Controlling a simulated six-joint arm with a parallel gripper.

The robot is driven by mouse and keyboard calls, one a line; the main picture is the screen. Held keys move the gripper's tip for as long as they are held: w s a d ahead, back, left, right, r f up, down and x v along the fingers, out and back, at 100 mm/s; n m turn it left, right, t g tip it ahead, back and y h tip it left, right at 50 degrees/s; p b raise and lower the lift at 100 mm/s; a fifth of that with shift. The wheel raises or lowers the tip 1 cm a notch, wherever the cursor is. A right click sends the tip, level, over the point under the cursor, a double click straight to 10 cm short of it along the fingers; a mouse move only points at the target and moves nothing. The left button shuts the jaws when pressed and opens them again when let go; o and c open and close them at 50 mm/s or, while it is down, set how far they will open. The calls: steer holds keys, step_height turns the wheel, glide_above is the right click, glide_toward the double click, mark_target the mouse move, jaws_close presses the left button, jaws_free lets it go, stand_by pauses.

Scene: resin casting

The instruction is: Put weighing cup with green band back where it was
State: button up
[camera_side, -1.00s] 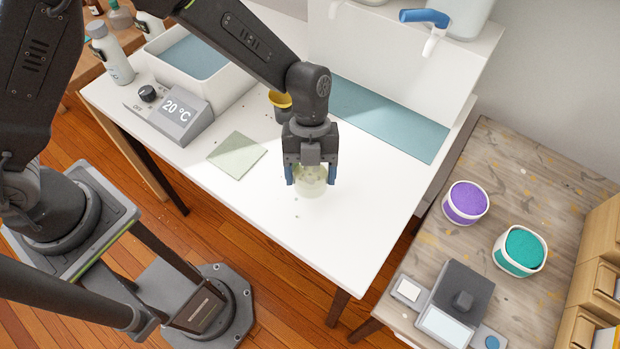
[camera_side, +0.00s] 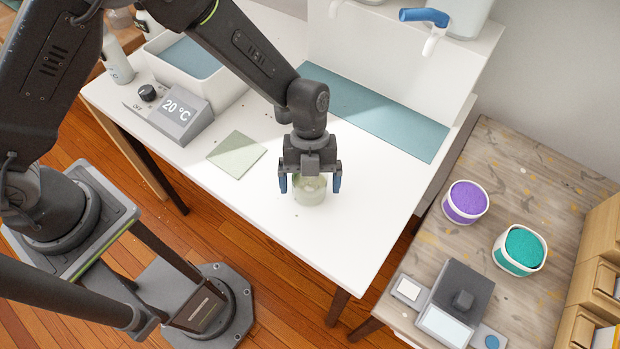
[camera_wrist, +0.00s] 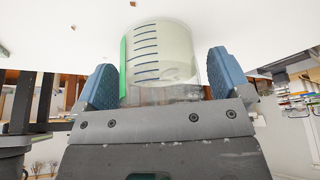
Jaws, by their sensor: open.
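The weighing cup with green band (camera_side: 311,192) stands on the white table (camera_side: 270,215), right of the pale green square mat. In the wrist view the clear cup (camera_wrist: 168,55) shows dark measuring lines and a green band on its left side. My gripper (camera_side: 310,186) is above and around the cup, with its blue fingertips apart on both sides. The cup's upper part is partly hidden by my gripper in the side view.
The pale green mat (camera_side: 237,155) lies left of the cup. A 20 °C control box (camera_side: 181,117) and a white bath (camera_side: 205,70) stand further left. On the wooden bench at right are a purple tub (camera_side: 466,202), a teal tub (camera_side: 520,250) and a scale (camera_side: 445,328).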

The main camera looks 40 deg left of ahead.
steer(key=shift+r, duration=0.1)
steer(key=v, duration=1.2)
steer(key=s+a+r+n+t, duration=0.45)
steer(key=a+r+n, duration=0.55)
steer(key=r+n, duration=0.25)
steer(key=s+a+r+n+t+y, duration=0.2)
steer(key=s+a+r+n+t, duration=0.2)
steer(key=s+a+n, duration=0.6)
steer(key=s+n, duration=0.2)
steer(key=n, duration=0.4)
steer(key=shift+s+t+y, duration=0.3)
steer(key=shift+t, duration=0.05)
steer(key=shift+d+r, duration=0.1)
steer(key=shift+r, duration=0.05)
